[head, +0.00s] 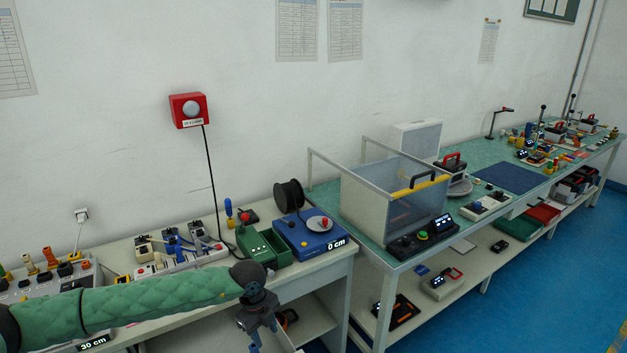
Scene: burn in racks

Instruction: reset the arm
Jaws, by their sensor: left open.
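My left arm, in a green quilted sleeve, reaches in from the lower left across the front of the near white table. My left gripper (258,328) hangs at the arm's end, pointing down in front of the table's front edge. It is open, and I see nothing between its fingers. My right gripper is not in view.
The near table (316,270) holds a blue device (310,240) reading 0 cm, a green box (264,248) and several power strips. A green-topped bench (325,197) with a clear-fronted box (415,208) stands to the right. The blue floor (530,290) at right is clear.

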